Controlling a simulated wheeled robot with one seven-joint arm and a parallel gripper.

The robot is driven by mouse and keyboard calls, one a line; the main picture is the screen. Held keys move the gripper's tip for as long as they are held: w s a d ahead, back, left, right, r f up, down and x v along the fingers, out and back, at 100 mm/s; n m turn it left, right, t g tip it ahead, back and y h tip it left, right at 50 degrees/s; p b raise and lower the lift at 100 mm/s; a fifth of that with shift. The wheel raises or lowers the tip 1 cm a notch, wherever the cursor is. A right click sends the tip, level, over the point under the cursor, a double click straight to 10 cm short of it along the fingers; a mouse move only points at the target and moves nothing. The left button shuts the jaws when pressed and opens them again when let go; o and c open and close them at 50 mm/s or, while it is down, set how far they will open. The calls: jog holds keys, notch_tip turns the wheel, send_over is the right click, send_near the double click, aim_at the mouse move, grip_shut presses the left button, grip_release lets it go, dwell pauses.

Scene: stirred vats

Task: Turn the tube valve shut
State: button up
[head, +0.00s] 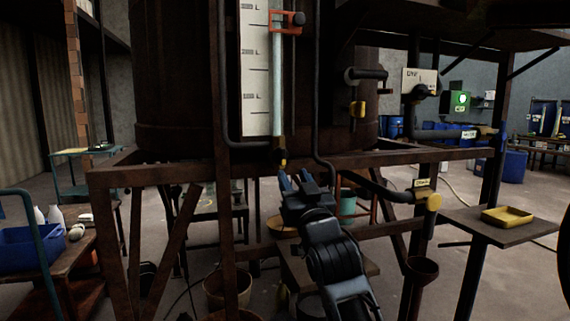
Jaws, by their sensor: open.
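A pale sight tube (277,90) runs upright beside a white level scale (256,70) on the front of the dark vat. Whether a finger touches the fitting cannot be told.
A rusty frame beam (150,172) crosses in front of the vat. Dark pipes flank the tube. A blue crate (28,246) stands at left; buckets (226,290) are below.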

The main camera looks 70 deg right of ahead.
aim_at(284, 157)
jog(key=p+x, duration=0.1)
jog(key=x, duration=0.6)
jog(key=shift+w+d+r, duration=0.15)
grip_shut()
dwell(0.3)
